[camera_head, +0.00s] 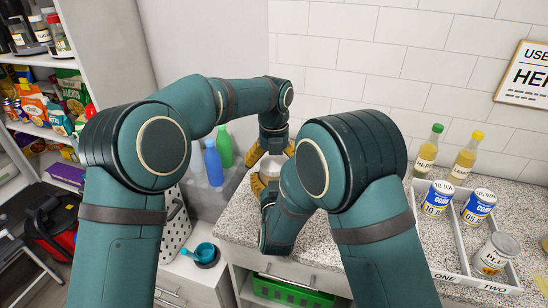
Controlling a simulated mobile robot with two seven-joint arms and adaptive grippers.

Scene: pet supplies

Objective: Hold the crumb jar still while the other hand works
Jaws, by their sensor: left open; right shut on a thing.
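A small pale object (271,164), probably the crumb jar, stands at the left end of the speckled counter, mostly hidden by my grippers and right arm. My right gripper (260,184) has orange fingers and is shut on it from the near side; the grip itself is partly hidden. My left gripper (272,150) points down just above and behind the pale object, its orange fingers spread apart. I cannot tell whether the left fingers touch it.
On the right of the counter (345,262) is a white divided tray (470,283) with two blue-white cans (438,198) and a lidded jar (496,252). Two bottles (466,157) stand behind it. Green and blue bottles (224,146) are at left. A green basket (292,292) is below.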

